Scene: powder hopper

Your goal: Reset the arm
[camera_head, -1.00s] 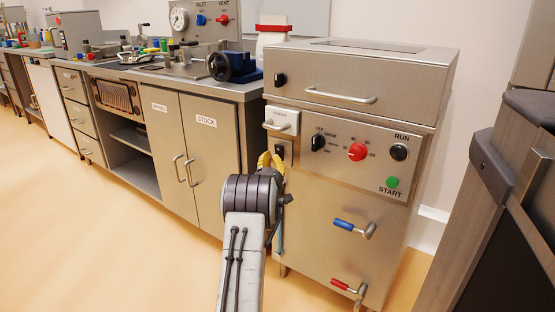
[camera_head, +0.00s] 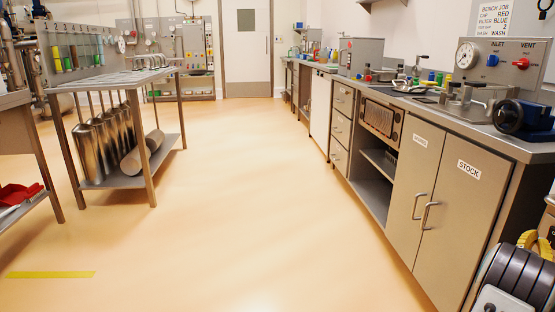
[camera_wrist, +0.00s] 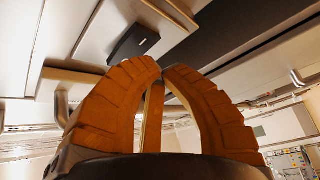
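My gripper (camera_wrist: 163,70) has yellow-orange ribbed fingers. In the wrist view their tips come together at the top, and I see nothing held between them. In the head view only part of my gripper (camera_head: 538,243) and the dark rings of my wrist show, in the lower right corner. It is beside the right end of the bench with the STOCK cupboard door (camera_head: 458,190). The rest of my arm is out of view.
A long steel bench (camera_head: 425,118) runs along the right wall, with a gauge panel (camera_head: 497,62) on it. A steel rack table (camera_head: 123,80) holding metal cylinders (camera_head: 118,130) stands at the left. The floor (camera_head: 245,200) between them is clear, up to a closed door (camera_head: 246,50).

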